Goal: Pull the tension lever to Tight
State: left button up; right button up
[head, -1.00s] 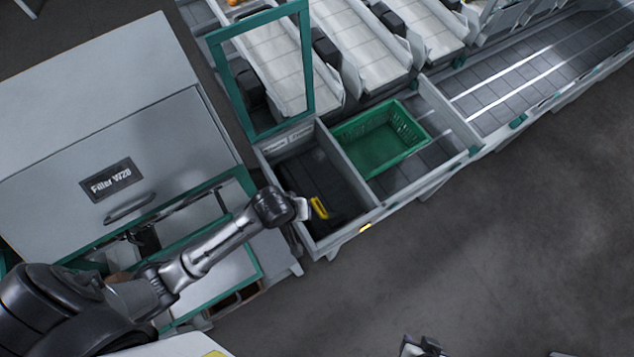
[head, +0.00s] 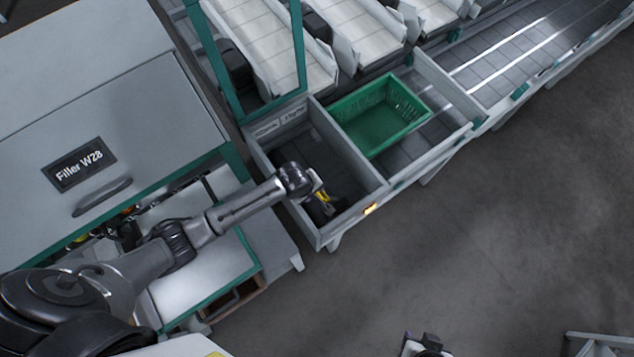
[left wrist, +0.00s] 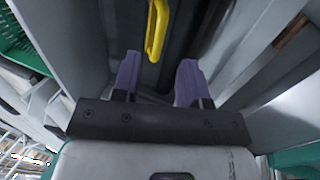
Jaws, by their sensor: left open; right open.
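A yellow lever handle (head: 324,203) stands in the dark open bay of the grey frame beside the filler. My left gripper (head: 322,192) is over this bay, close to the handle and partly covering it in the head view. In the left wrist view, the yellow handle (left wrist: 157,30) lies ahead of the two purple fingers, roughly between their lines. The left gripper (left wrist: 158,80) is open with nothing between its fingers. My right gripper (head: 425,346) shows at the bottom edge of the head view, far from the bay. The lever's base and position marks cannot be made out.
Grey bay walls (head: 352,208) stand close around the left gripper. A green crate (head: 378,112) sits in the neighbouring bay. The Filler W28 cabinet (head: 100,110) stands at left, and a teal-framed panel (head: 300,50) rises behind. Open floor lies at right.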

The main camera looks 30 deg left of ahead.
aim_at(318, 195)
pick_arm(q)
jog(key=shift+b+x, duration=0.85)
jog(key=shift+x, duration=2.35)
jog(key=shift+s, duration=0.1)
jog(key=shift+c, duration=0.2)
grip_shut()
